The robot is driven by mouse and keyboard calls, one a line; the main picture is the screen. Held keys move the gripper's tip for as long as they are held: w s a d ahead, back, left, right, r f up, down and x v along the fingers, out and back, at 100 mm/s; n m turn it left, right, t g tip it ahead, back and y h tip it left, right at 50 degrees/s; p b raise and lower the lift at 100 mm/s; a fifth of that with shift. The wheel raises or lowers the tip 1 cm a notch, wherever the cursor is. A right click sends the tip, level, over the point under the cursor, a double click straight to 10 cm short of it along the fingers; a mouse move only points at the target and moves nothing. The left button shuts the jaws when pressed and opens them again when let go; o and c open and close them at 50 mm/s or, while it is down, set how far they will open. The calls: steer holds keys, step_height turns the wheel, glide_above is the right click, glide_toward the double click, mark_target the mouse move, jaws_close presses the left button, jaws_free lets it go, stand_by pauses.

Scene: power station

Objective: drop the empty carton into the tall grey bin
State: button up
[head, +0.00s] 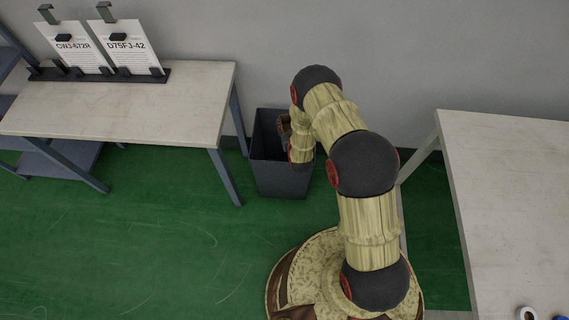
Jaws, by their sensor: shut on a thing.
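The tall grey bin (281,181) stands on the green floor against the wall, between the two tables. My arm reaches over it from the right, with its wrist at the bin's mouth. My gripper (285,140) is small and partly hidden by my wrist, over the bin's opening. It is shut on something. A small brown patch (284,122) shows at the gripper; it looks like part of the empty carton, but most of it is hidden and its shape cannot be told. The inside of the bin is dark and partly covered by my arm.
A pale table (150,105) at the left holds a dark rack (110,74) with two labelled sheets; its leg stands close to the bin. Green floor at lower left is clear.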

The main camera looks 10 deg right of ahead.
steer(key=o, duration=1)
steer(key=v, duration=1.2)
